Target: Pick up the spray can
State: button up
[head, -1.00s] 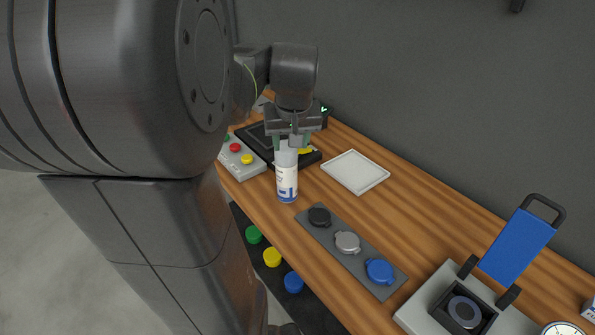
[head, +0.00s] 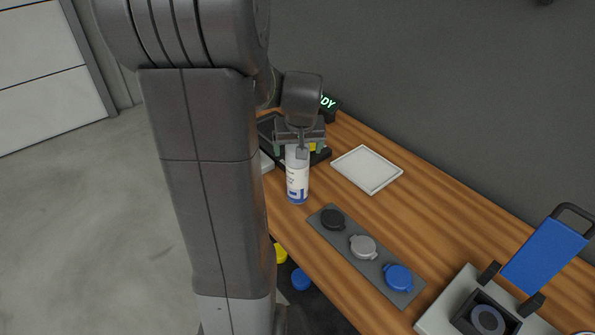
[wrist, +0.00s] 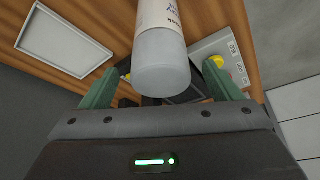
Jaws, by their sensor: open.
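The spray can (head: 297,184) is white with a blue-marked label and a pale grey cap. It stands upright on the wooden bench near its front edge. In the wrist view the can (wrist: 161,50) shows cap-first between the two green fingers. My gripper (head: 300,148) is open at the height of the can's cap, just behind it in the head view. In the wrist view my gripper (wrist: 165,88) has a finger on each side of the cap, with visible gaps. No contact with the can shows.
A white tray (head: 367,170) lies right of the can. A grey strip (head: 345,228) with black, grey and blue caps lies in front. A fixture with a raised blue lid (head: 545,256) stands at the right. A button box (wrist: 222,62) is close by.

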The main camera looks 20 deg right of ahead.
jog(key=shift+p+x, duration=0.3)
jog(key=shift+x, duration=1.6)
jog(key=shift+w+r, duration=0.1)
jog(key=shift+w, duration=0.05)
jog(key=c, duration=1.7)
